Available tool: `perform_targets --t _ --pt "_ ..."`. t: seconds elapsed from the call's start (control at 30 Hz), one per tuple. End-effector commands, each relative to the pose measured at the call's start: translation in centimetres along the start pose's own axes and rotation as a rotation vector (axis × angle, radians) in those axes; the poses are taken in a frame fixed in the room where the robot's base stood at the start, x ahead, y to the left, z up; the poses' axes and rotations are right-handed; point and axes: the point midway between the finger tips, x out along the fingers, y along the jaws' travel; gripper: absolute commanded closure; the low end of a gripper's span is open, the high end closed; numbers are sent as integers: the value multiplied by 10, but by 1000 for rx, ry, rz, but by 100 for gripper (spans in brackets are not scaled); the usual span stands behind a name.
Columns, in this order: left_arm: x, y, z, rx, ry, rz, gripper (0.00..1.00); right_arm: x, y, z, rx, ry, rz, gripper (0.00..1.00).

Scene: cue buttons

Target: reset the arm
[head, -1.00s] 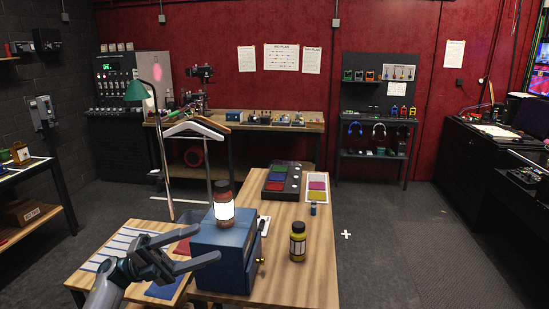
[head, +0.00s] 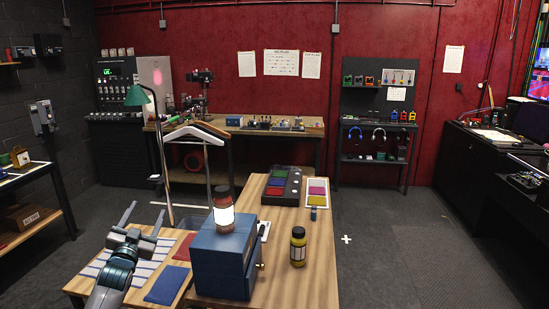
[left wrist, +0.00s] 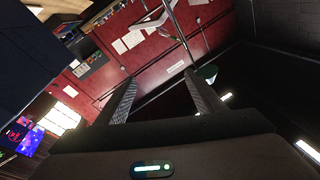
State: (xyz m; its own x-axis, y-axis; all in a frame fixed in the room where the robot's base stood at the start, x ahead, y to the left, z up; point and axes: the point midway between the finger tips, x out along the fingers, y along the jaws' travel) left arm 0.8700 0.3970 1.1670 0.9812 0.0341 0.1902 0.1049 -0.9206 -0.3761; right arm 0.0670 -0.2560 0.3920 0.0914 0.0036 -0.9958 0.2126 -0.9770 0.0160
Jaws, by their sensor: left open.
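My left gripper (head: 145,218) is open and empty, raised over the left part of the wooden table, its fingers pointing up and away. In the left wrist view its two fingers (left wrist: 166,97) stand apart with nothing between them, and the room behind looks tilted. Coloured buttons in green, blue and red lie on a black panel (head: 294,187) on the table. A white card (head: 309,192) with coloured patches lies beside it. My right gripper is not in view.
A blue box (head: 222,265) carries a lit white-and-red jar (head: 223,212). A yellow bottle (head: 298,247) stands to its right. A blue mat (head: 166,285), a red mat (head: 184,247) and a striped sheet (head: 100,263) lie at the left. A clothes-hanger-shaped stand (head: 196,133) is behind.

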Motion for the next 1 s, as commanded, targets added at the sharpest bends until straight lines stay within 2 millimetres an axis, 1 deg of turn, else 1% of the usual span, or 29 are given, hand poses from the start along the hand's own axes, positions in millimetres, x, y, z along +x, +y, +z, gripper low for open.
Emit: perform_targets --t 0.1,0.13,0.33,0.47,0.57,0.6,0.67,0.7,0.77,0.8,0.87,0.9,0.97,1.0 --pt "-2 3 26 -44 -109 10 38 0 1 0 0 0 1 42" --pt "-6 10 38 -43 -121 16 38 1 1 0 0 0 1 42" --pt "-29 38 94 -50 -204 46 38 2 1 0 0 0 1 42" --pt "-53 62 141 -56 -275 71 38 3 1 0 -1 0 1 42" --pt "-77 83 182 -62 -340 94 38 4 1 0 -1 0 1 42" --pt "-88 92 199 -65 -369 104 38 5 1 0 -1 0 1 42" --pt "-107 106 224 -69 -412 119 38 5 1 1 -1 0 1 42" --pt "-120 114 241 -71 -440 129 38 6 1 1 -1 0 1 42" --pt "-140 127 266 -74 -484 143 38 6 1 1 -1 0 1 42" --pt "-154 136 281 -76 -511 153 38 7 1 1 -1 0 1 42" --pt "-176 149 304 -80 -554 168 38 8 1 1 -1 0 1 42" --pt "-192 158 319 -81 -582 178 38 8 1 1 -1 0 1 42" --pt "-215 170 341 -84 -624 193 38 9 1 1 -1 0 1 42" --pt "-232 178 355 -85 -653 203 38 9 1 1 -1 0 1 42"
